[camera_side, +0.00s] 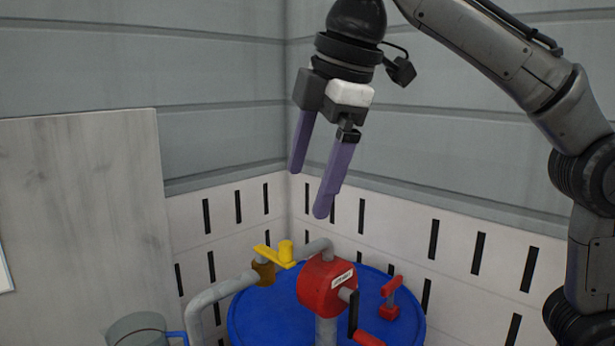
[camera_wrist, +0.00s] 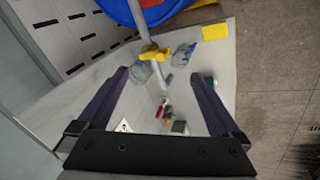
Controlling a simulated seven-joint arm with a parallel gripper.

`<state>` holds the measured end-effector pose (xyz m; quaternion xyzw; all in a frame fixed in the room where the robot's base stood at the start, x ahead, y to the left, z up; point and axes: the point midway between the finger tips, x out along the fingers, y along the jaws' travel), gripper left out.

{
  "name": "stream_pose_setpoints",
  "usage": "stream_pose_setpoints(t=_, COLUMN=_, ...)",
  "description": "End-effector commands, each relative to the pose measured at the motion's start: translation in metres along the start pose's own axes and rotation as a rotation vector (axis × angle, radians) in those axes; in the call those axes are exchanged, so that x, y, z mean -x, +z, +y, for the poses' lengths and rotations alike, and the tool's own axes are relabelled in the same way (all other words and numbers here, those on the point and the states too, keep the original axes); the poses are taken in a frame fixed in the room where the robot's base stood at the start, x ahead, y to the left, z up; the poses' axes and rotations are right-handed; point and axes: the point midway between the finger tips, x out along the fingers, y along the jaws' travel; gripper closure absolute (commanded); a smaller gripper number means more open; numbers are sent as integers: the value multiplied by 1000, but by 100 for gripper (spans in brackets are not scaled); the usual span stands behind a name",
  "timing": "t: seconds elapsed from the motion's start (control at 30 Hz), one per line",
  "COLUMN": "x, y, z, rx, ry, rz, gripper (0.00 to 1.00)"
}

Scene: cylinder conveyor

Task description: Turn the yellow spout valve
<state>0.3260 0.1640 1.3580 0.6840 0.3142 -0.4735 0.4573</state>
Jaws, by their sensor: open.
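The yellow spout valve (camera_side: 275,256) sits on a grey pipe beside a red pump body (camera_side: 326,288) in the side view. It also shows in the wrist view (camera_wrist: 153,52), at the upper middle, ahead of the fingers. My gripper (camera_side: 308,192) has two purple fingers pointing down. It is open and empty, above the valve and a little to its right in the side view, clearly apart from it. In the wrist view my gripper (camera_wrist: 163,80) has its fingers spread wide, with the valve beyond the fingertips.
A blue drum (camera_side: 262,318) stands under the pump, with a red handle (camera_side: 391,286) on it. A grey container with a blue handle (camera_side: 137,330) is at lower left. Slotted wall panels (camera_side: 460,245) stand behind. The wrist view shows small tools (camera_wrist: 163,110) and a yellow square (camera_wrist: 215,32).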

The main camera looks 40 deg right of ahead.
Motion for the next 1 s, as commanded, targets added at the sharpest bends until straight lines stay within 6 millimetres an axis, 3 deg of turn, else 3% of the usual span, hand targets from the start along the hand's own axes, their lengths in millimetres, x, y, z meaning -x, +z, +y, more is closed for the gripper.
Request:
stream_pose_setpoints(t=0.27, x=-14, y=-5, z=-5, rx=16, ry=-7, rz=-1, gripper=0)
stream_pose_setpoints(t=1.0, x=-92, y=-4, z=-5, rx=14, ry=-7, rz=-1, gripper=0)
